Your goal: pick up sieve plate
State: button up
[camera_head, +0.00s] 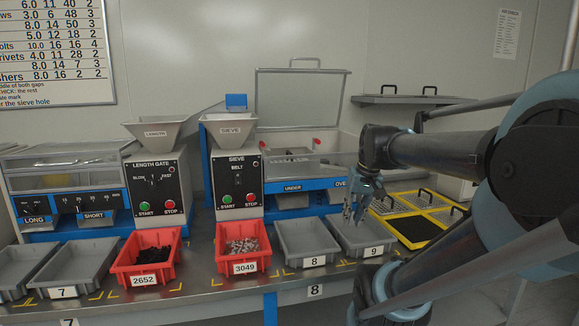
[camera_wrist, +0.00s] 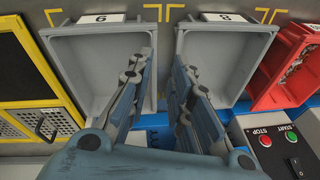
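The sieve plates look like perforated grey plates with black handles. Several sit in a yellow-framed rack at the right in the head view; one sieve plate (camera_head: 424,199) shows there, and a sieve plate (camera_wrist: 42,122) shows at the lower left of the wrist view. One bay of the rack (camera_head: 415,231) looks black and without a plate. My gripper (camera_head: 359,204) hangs above grey bin 9, left of the rack. In the wrist view my gripper (camera_wrist: 163,60) has its fingers apart with nothing between them, over the gap between bins 9 and 8.
Grey bin 9 (camera_head: 341,232) and grey bin 8 (camera_head: 283,232) stand along the bench front. Red bins 3049 (camera_head: 223,264) and 2652 (camera_head: 123,272) hold small parts. The sieve machine (camera_head: 235,182) stands behind. A wall shelf (camera_head: 390,100) carries flat items with black handles.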

jog(key=w+a+r+y, duration=0.1)
jog(key=w+a+r, duration=0.2)
jog(key=w+r, duration=0.4)
jog(key=w+a+r+y, duration=0.2)
jog(key=w+a+r, duration=0.1)
jog(key=w+r, duration=0.4)
jog(key=n+y, duration=0.1)
jog(key=y, duration=0.1)
send_near(289, 151)
jog(key=x, duration=0.5)
jog(key=shift+s+d, duration=0.1)
jog(key=shift+d, duration=0.05)
jog(key=shift+x, duration=2.85)
jog(key=shift+d+f, duration=0.1)
jog(key=shift+d, duration=0.05)
grip_shut()
